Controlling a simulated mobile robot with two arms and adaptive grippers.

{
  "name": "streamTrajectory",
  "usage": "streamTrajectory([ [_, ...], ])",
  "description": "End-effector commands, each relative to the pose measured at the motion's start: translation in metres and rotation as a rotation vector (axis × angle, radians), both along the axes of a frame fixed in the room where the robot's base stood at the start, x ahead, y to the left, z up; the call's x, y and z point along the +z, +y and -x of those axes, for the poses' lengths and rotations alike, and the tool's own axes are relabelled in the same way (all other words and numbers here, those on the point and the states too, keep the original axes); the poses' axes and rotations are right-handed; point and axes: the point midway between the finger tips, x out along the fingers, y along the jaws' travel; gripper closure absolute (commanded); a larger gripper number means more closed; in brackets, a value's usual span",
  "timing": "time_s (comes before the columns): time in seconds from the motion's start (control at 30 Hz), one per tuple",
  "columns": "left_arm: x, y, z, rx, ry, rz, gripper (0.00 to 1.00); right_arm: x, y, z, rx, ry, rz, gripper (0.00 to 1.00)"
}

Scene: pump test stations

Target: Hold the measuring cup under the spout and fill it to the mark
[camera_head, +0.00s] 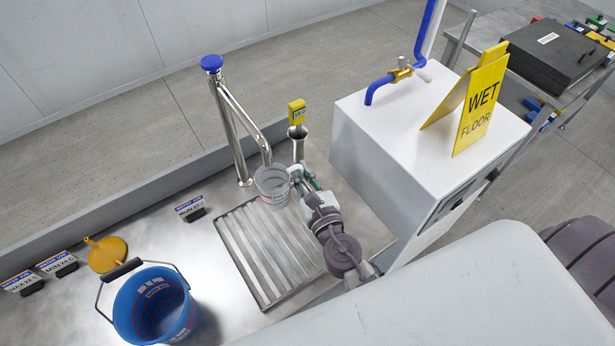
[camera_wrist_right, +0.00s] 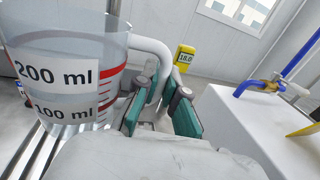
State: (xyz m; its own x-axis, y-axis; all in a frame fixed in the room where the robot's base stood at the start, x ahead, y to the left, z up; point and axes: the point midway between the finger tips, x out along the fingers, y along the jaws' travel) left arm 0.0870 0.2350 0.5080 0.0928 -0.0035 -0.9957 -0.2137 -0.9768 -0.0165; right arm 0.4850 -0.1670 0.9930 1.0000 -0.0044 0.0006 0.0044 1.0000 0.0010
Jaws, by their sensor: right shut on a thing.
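The clear measuring cup (camera_head: 271,189) is beneath the end of the chrome spout (camera_head: 246,122), above the far end of the slatted drain. In the right wrist view the cup (camera_wrist_right: 62,50) fills the left side, with red lines and labels 200 ml and 100 ml. My right gripper (camera_head: 297,180) is on the cup's right side; in the wrist view its green-padded fingers (camera_wrist_right: 162,103) are shut on the white handle (camera_wrist_right: 155,48). I cannot make out a water stream or a clear water level. The blue knob (camera_head: 211,63) tops the spout post. My left gripper is out of view.
A blue bucket (camera_head: 150,310) and yellow funnel (camera_head: 108,254) stand left on the metal bench. A yellow meter (camera_head: 297,112) stands just behind the cup. The white cabinet (camera_head: 375,130) with blue tap (camera_head: 384,84) and wet-floor sign (camera_head: 480,105) is close on the right.

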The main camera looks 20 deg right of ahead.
Motion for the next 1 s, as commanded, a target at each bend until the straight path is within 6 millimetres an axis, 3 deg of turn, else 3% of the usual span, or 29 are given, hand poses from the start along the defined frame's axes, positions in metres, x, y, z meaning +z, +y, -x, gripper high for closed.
streamTrajectory([
  [0.47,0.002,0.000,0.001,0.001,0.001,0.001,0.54,0.000,0.002,-0.009,0.001,0.000,0.000,1.00],
  [0.53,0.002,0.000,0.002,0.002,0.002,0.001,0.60,0.000,0.002,-0.009,0.001,0.000,0.000,1.00],
  [0.77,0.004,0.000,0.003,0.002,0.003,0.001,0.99,0.015,-0.006,0.006,-0.011,-0.005,0.001,1.00],
  [1.0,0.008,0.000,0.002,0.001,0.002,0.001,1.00,0.050,-0.019,0.039,-0.020,-0.012,0.009,1.00],
])
